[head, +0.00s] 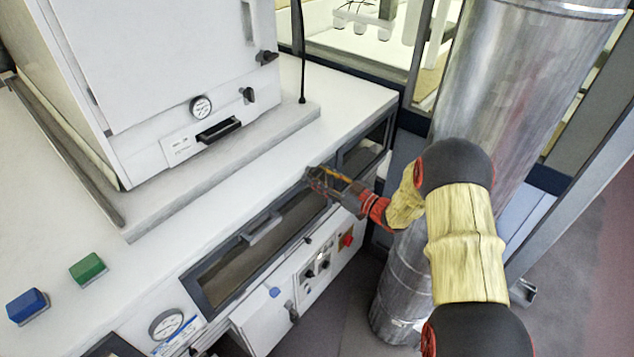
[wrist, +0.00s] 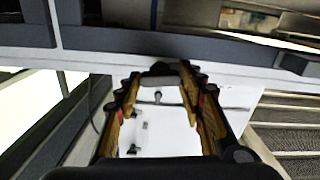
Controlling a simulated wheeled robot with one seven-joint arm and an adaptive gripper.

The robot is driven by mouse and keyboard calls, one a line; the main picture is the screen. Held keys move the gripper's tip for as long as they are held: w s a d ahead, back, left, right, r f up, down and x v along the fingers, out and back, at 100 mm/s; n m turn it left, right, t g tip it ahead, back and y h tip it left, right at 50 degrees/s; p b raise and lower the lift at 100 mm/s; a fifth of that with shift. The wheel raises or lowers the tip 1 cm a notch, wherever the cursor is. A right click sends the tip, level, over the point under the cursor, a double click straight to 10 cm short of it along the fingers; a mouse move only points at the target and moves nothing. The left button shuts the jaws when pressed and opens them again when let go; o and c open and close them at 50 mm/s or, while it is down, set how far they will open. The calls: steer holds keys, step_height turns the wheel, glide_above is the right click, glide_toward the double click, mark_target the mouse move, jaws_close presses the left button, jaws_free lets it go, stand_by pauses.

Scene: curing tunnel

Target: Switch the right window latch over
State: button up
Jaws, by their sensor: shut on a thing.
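The dark-framed front window (head: 230,262) is set in the white cabinet's front, with a grey bar handle (head: 262,229) on it. My gripper (head: 318,178) is at the window's upper right end, and its body covers that corner in the head view. In the wrist view my gripper (wrist: 160,82) has its two fingers on either side of a small dark grey piece (wrist: 160,79) beside the dark frame. It is shut on this piece, which appears to be the right window latch. The latch itself is hidden in the head view, and which way it is turned cannot be told.
A white oven-like box (head: 165,70) stands on the white top. A green button block (head: 88,268) and a blue one (head: 27,306) are at the left. A control panel (head: 322,265) with knobs is below my gripper. A large metal duct (head: 500,90) stands close behind my arm.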

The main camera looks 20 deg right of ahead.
steer(key=n+b, duration=1.6)
steer(key=b, duration=1.1)
steer(key=shift+s+a+f, duration=0.1)
steer(key=shift+n, duration=0.3)
steer(key=shift+r, duration=0.2)
steer(key=o, duration=1.2)
steer(key=shift+c, duration=0.2)
steer(key=shift+o, duration=0.2)
steer(key=shift+f, duration=0.1)
